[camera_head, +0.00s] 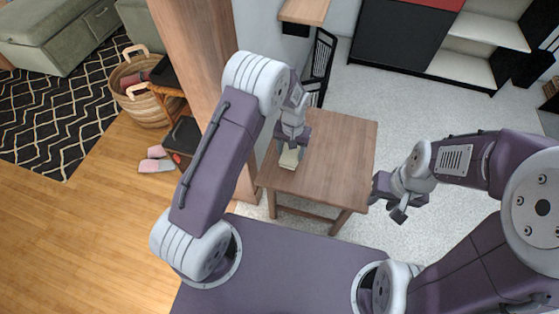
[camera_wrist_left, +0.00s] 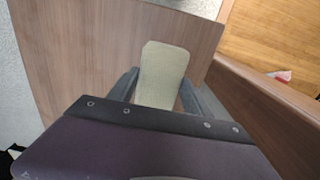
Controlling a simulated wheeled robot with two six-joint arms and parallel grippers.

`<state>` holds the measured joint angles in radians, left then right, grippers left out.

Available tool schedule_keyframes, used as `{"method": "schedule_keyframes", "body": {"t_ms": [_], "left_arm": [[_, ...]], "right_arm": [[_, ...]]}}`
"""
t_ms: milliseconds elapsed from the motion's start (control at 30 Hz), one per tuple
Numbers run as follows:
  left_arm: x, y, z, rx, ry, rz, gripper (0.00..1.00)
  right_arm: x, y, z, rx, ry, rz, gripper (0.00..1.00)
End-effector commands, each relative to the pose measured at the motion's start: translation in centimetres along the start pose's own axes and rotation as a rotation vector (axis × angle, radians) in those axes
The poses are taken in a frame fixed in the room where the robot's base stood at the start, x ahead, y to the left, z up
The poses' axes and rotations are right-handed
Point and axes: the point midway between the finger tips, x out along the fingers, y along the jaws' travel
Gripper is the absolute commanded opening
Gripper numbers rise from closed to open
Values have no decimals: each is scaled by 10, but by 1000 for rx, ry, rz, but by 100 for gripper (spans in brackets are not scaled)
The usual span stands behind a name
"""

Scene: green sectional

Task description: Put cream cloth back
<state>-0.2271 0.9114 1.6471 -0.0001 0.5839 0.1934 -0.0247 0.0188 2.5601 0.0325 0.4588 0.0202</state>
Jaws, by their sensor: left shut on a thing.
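The cream cloth (camera_head: 289,159) is a small pale, flat piece at the left part of the small wooden table (camera_head: 340,150). My left gripper (camera_head: 292,147) is over it, shut on the cloth, with its fingers at either side. In the left wrist view the cloth (camera_wrist_left: 163,72) lies between the two fingers and sticks out beyond them over the wooden tabletop (camera_wrist_left: 95,60). I cannot tell whether the cloth touches the table. My right gripper (camera_head: 393,202) hangs off the table's right side, apart from the cloth. Its finger gap is not clear.
A wicker basket (camera_head: 143,98), a dark stool (camera_head: 184,135) and pink slippers (camera_head: 156,160) are further left. A black chair (camera_head: 320,65) stands behind the table. The tabletop's right half is clear.

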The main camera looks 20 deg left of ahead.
Motion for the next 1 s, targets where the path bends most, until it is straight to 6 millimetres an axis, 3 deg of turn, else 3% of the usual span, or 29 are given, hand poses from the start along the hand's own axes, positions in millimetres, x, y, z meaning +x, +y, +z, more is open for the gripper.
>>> {"method": "schedule_keyframes", "body": {"t_ms": [100, 233, 400, 633, 967, 1000], "left_arm": [[18, -26, 1, -4, -1, 0, 20], [24, -39, 1, -1, 1, 0, 20], [28, -40, 2, 1, 0, 0, 20], [66, -40, 2, 1, -2, 0, 20], [68, -40, 2, 1, 1, 0, 20], [67, -40, 1, 0, 1, 0, 66]], "right_arm": [[8, 0, 1, 0, 0, 0, 36], [10, 0, 1, 0, 0, 0, 36], [11, 0, 1, 0, 0, 0, 36], [25, 0, 3, 0, 0, 0, 36], [25, 0, 3, 0, 0, 0, 36], [24, 0, 2, 0, 0, 0, 36]]}}
